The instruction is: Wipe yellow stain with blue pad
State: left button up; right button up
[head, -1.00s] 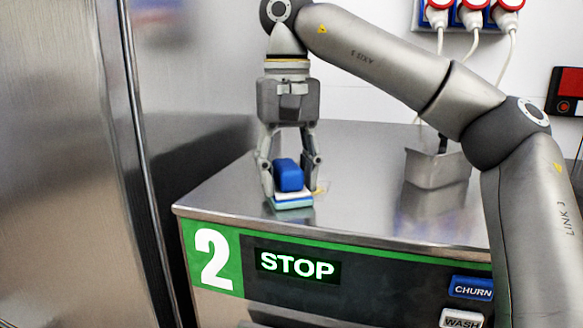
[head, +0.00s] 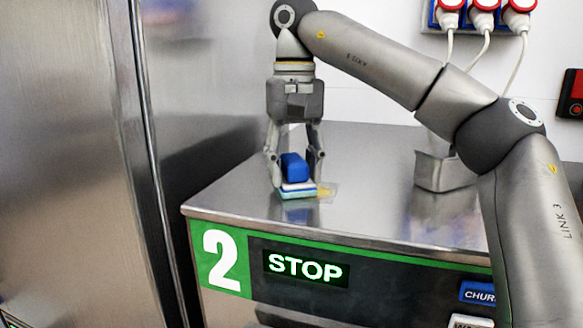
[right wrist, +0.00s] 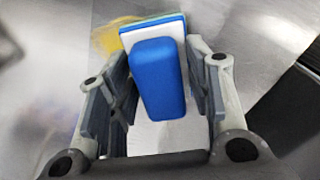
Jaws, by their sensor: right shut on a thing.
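The blue pad (head: 294,168) has a blue grip block on a white layer with a light blue-green bottom. It is flat on the steel top of the machine, near its front left part. My right gripper (head: 295,160) points down with a finger on each side of the blue block and is shut on it. In the right wrist view the pad (right wrist: 157,80) lies between the fingers (right wrist: 158,95). The yellow stain (head: 327,189) shows just right of the pad in the head view. It shows beside the pad in the right wrist view (right wrist: 106,38); the pad may hide part of it. My left gripper is not in view.
The machine's steel top (head: 370,215) is clear around the pad. A steel container (head: 442,170) stands to the right, partly behind my right arm. A tall steel cabinet (head: 60,150) is at the left. Plugs with cables (head: 483,20) are on the back wall.

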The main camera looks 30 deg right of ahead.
jog(key=shift+w+d, duration=1.3)
jog(key=shift+d, duration=0.15)
jog(key=shift+r, duration=3.05)
